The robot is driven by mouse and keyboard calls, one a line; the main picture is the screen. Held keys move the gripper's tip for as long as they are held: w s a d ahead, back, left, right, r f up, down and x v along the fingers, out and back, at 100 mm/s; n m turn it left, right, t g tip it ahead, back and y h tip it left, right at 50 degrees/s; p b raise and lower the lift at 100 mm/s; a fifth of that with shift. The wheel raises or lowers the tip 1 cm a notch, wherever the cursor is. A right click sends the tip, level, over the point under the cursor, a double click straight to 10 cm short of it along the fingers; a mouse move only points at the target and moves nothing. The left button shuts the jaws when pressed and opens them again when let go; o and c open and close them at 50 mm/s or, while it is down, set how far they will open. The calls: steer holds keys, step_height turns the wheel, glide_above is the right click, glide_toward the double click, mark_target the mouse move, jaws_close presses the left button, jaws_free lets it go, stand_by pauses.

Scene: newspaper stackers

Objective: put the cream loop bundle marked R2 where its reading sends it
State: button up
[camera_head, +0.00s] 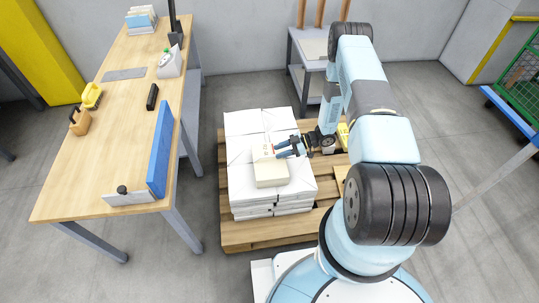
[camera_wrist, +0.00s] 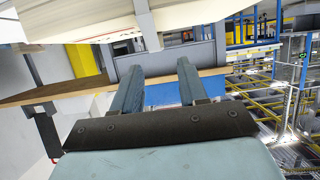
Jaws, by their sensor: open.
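The cream bundle (camera_head: 270,174) sits on top of the white stacks on the wooden pallet (camera_head: 245,239). Small reddish marks show near its far edge, too small to read. My gripper (camera_head: 278,149) is at its far right side, with two blue fingers apart and pointing left. In the wrist view, a cream paper edge (camera_wrist: 90,20) fills the upper left, and a grey strip (camera_wrist: 148,28) hangs down near the gap between the open fingers (camera_wrist: 156,78). I cannot tell whether the fingers touch the strip or the bundle.
White bundles (camera_head: 245,122) cover much of the pallet. A wooden bench (camera_head: 110,125) at left holds a scale-like device (camera_head: 169,64) and an upright blue panel (camera_head: 160,150). A grey shelf stand (camera_head: 312,48) is behind. A green crate cart (camera_head: 520,75) stands at right. Floor shows between bench and pallet.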

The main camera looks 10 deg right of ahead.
steer(key=v, duration=0.6)
steer(key=w+d+r+m+t+h, duration=0.1)
steer(key=w+d+r+t+h, duration=0.15)
steer(key=w+r, duration=0.65)
steer(key=w+d+r+m+t+h, duration=0.1)
steer(key=w+d+r+t+h, duration=0.2)
steer(key=w+r, duration=0.6)
steer(key=s+d+r+m+t+h, duration=0.1)
steer(key=d+r+m+t+h, duration=0.15)
steer(key=r, duration=1.15)
steer(key=s+d+r+m+t+h, duration=0.1)
steer(key=r+m+t+h, duration=0.2)
steer(key=r, duration=1.1)
steer(key=s+d+r+m+g+h, duration=0.15)
steer(key=s+r+m+h, duration=0.4)
steer(key=s+r, duration=1.15)
steer(key=s+a+m+g+y, duration=0.1)
steer(key=s+a, duration=0.2)
steer(key=s, duration=0.6)
steer(key=s+a+r+m+g, duration=0.1)
steer(key=s+a+m, duration=0.1)
steer(key=s, duration=0.8)
steer(key=s+a+r+m+g+y, duration=0.1)
steer(key=s+a, duration=0.3)
steer(key=s, duration=0.5)
steer(key=shift+s+r+m+g+y, duration=0.2)
steer(key=shift+s+m+g+y, duration=0.15)
steer(key=shift+m+g, duration=0.15)
